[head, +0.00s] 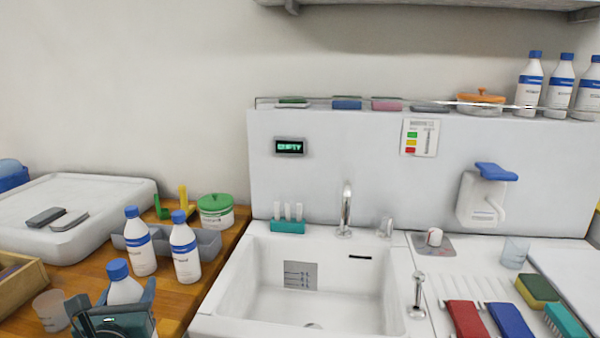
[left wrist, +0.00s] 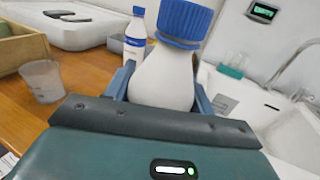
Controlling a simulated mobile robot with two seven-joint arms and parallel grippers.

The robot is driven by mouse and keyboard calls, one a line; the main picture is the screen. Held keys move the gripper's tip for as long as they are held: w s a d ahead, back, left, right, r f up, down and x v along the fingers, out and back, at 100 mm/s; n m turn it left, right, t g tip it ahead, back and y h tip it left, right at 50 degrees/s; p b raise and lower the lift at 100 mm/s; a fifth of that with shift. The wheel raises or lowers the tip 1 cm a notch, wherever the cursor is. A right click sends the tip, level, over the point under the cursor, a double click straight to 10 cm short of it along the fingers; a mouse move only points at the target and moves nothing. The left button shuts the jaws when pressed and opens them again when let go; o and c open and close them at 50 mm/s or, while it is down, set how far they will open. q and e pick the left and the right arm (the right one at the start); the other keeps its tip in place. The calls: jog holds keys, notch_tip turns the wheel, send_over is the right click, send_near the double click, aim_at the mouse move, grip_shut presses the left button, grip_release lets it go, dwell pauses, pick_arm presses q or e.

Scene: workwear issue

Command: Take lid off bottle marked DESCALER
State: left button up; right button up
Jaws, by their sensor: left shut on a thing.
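My left gripper (head: 127,296) is shut on a white bottle (head: 122,289) with a blue lid (head: 118,269), at the bottom left of the head view. In the left wrist view the fingers clasp the sides of this bottle (left wrist: 165,78). Its ribbed blue lid (left wrist: 185,22) sits on the neck above them. Its label is hidden, so I cannot tell its marking. Two similar blue-lidded bottles stand behind it, one left (head: 139,241) and one right (head: 185,248); their print is too small to read. My right gripper is not in view.
A clear cup (head: 49,310) stands left of the held bottle on the wooden counter. A grey caddy (head: 208,242) and a green-lidded pot (head: 216,211) are behind. The white sink (head: 262,268) lies to the right. More blue-lidded bottles (head: 528,84) stand on the ledge.

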pick_arm(q)
jog(key=s+d+f+m+h, duration=0.1)
jog(key=s+d+f+h, duration=0.1)
jog(key=s+d, duration=0.3)
jog(key=s+d+f+m+h, duration=0.2)
jog(key=s+d+f+h, duration=0.1)
jog(key=d, duration=0.7)
jog(key=shift+s+d+t, duration=0.25)
jog(key=shift+s+t, duration=0.05)
jog(key=shift+s, duration=0.6)
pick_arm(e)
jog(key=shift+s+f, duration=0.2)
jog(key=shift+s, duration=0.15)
pick_arm(q)
jog(key=shift+a, duration=0.1)
